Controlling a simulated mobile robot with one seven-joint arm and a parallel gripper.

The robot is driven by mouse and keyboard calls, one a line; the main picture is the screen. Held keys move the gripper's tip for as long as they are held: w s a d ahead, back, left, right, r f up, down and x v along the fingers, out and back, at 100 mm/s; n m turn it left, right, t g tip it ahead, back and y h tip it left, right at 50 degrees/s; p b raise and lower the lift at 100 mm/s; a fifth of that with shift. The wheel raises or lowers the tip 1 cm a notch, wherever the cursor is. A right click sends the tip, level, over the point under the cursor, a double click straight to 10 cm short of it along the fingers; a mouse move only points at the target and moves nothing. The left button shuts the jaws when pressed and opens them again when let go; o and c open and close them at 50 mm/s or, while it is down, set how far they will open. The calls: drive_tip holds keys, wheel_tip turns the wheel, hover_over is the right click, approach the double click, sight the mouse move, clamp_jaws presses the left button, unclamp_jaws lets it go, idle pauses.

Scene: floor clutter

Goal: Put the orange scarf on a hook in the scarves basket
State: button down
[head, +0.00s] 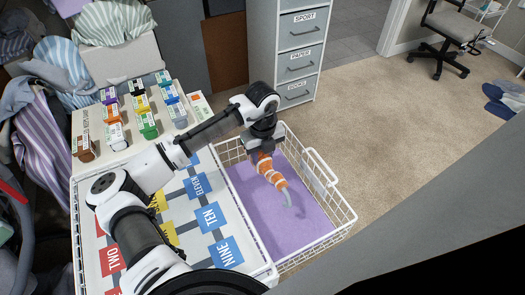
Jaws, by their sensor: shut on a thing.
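The orange scarf (266,171) has white bands and hangs from my gripper (264,148), which is shut on its upper end. A grey hook (290,203) shows at the scarf's lower end. Scarf and hook are over a white wire basket (338,205) with a purple bottom (266,228). I cannot tell whether the hook touches the bottom. No label on the basket can be read, and my gripper hides part of its far side. The rest of the visible basket bottom looks bare.
A board with numbered cards (212,216) lies left of the basket. Small coloured boxes (147,124) stand behind it. A drawer cabinet (298,60) stands beyond the basket. Clothes (48,150) are heaped at left. Carpet (400,120) is free at right, before an office chair (455,30).

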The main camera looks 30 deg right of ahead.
sight(262, 167)
drive_tip(key=shift+f+b, duration=1.6)
drive_tip(key=shift+f, duration=1.6)
drive_tip(key=c, duration=0.9)
unclamp_jaws()
drive_tip(key=shift+c, duration=0.2)
drive_tip(key=shift+r, duration=0.15)
wheel_tip(262, 167, up, 14)
drive_tip(key=shift+f+b, duration=0.2)
drive_tip(key=shift+b, duration=0.15)
